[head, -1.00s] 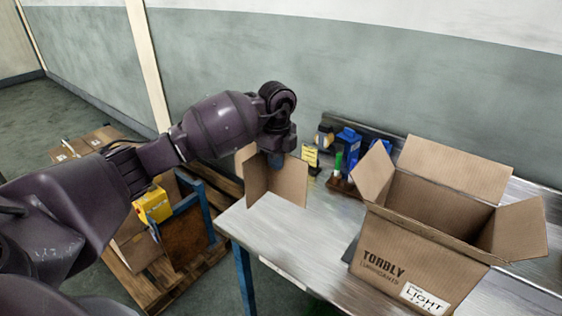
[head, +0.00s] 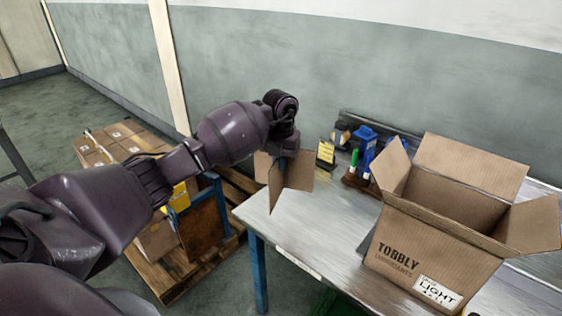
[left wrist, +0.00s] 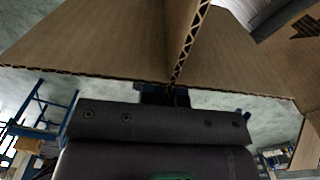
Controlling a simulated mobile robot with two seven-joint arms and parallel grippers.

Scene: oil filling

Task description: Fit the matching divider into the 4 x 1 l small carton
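An open, empty-looking carton (head: 418,250) stands upright on the metal table, flaps spread, with "TORBLY" and a "LIGHT" label on its front. The cardboard divider (head: 296,172), with crossing panels, hangs under my left gripper (head: 285,150) at the table's far left corner, left of the carton. In the left wrist view the divider (left wrist: 90,45) fills the upper part, its corrugated edge running up from the fingers. My left gripper (left wrist: 165,95) appears shut on it; the fingertips are mostly hidden. The carton's inner floor is hidden. My right gripper is not in view.
The metal table (head: 300,235) is clear between its left corner and the carton. A tray of bottles and markers (head: 360,178) and a yellow card (head: 326,152) stand at the back. A pallet (head: 170,280) with cartons (head: 112,138) lies on the floor at left.

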